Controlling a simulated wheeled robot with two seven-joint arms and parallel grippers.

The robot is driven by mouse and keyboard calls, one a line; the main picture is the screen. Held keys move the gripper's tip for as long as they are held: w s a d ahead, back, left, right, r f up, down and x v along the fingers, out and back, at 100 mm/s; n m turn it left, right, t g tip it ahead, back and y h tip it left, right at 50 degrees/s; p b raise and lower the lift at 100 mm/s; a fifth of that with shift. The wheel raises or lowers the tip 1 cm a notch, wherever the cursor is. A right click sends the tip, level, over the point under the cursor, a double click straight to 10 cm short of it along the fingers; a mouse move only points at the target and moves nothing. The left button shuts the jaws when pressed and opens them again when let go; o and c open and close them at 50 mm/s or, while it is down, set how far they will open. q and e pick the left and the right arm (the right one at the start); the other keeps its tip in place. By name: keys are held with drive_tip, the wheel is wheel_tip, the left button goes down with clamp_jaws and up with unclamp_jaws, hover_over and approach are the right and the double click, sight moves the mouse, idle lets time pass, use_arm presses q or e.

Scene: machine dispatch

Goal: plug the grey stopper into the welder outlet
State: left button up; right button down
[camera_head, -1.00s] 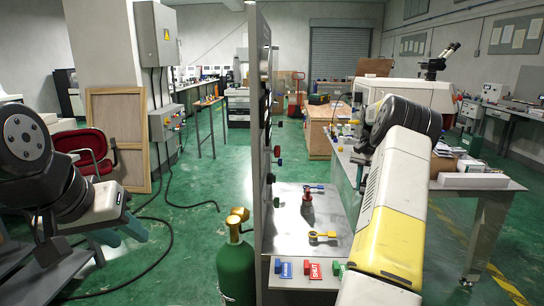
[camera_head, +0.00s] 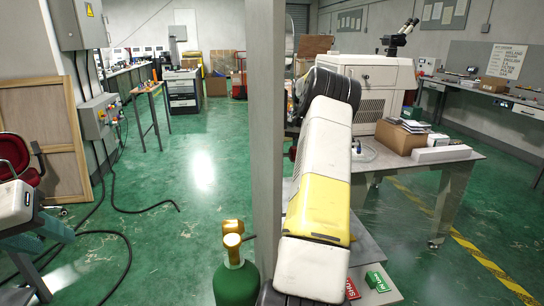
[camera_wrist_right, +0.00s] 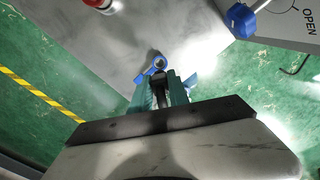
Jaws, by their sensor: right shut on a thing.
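My right gripper (camera_wrist_right: 162,92) is shut on a blue piece (camera_wrist_right: 159,64), with a dark part between its teal fingers. A blue ring and a blue wing stick out past the fingertips in the right wrist view. In the head view my right arm hides this gripper. My left gripper (camera_head: 58,266) is at the lower left, its teal fingers spread apart and empty. I cannot make out the grey stopper or the welder outlet in either view.
A grey upright panel (camera_head: 266,120) stands edge-on beside my right arm. A green gas cylinder (camera_head: 236,284) with a brass top stands at its foot. A blue knob (camera_wrist_right: 240,19) shows in the wrist view.

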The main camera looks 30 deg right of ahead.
drive_tip(key=shift+s+f, duration=0.1)
drive_tip(key=shift+f, duration=2.25)
drive_tip(key=shift+f, duration=1.1)
drive_tip(key=shift+s+a+f, duration=0.15)
drive_tip(key=shift+f, duration=0.5)
idle(0.4)
drive_tip(key=c, duration=1.4)
unclamp_jaws()
drive_tip(key=shift+c, duration=0.2)
drive_tip(key=o, duration=0.7)
drive_tip(key=shift+r, duration=0.2)
drive_tip(key=shift+w+r, duration=0.1)
drive_tip(key=shift+w, duration=0.1)
drive_tip(key=shift+r, duration=2.95)
